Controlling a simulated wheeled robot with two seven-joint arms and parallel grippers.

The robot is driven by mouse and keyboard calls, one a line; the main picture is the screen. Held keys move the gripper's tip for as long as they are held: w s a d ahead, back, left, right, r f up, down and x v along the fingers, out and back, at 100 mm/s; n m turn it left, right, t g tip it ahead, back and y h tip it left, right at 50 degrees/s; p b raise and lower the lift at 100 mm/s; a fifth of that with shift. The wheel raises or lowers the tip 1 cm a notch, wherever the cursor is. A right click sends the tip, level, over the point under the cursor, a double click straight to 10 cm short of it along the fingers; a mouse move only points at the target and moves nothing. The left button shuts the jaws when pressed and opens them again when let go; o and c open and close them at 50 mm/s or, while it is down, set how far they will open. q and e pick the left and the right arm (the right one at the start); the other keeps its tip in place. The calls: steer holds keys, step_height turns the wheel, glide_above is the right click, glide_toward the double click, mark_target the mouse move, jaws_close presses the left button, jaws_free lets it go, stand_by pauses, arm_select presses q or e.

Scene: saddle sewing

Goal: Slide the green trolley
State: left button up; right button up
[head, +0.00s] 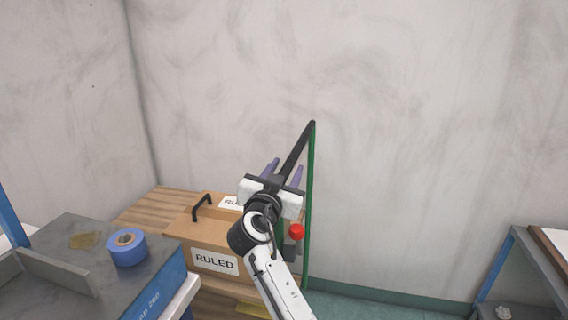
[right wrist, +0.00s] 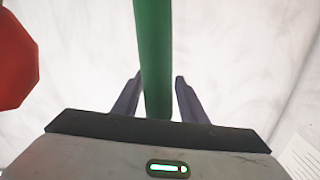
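The green trolley (head: 309,200) stands upright near the back wall, with a tall green post and a black sloping top bar (head: 298,147). My right gripper (head: 284,170) is at the trolley's upper part, its two purple fingers spread. In the right wrist view, a green bar (right wrist: 154,50) runs down between the fingers of the right gripper (right wrist: 157,82), with gaps on both sides. I cannot tell how deep the bar sits between them. My right arm hides the lower trolley. My left gripper is not in view.
A red knob (head: 296,231) is just right of my arm; a red shape (right wrist: 15,60) shows in the wrist view. A cardboard box (head: 183,237) labelled RULED stands left on a wooden surface. Blue tape (head: 127,248) lies on a grey bench. Floor shows at right before another table (head: 520,262).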

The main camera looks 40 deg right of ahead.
steer(key=shift+w+d, duration=0.1)
jaws_close()
steer(key=shift+d, duration=0.1)
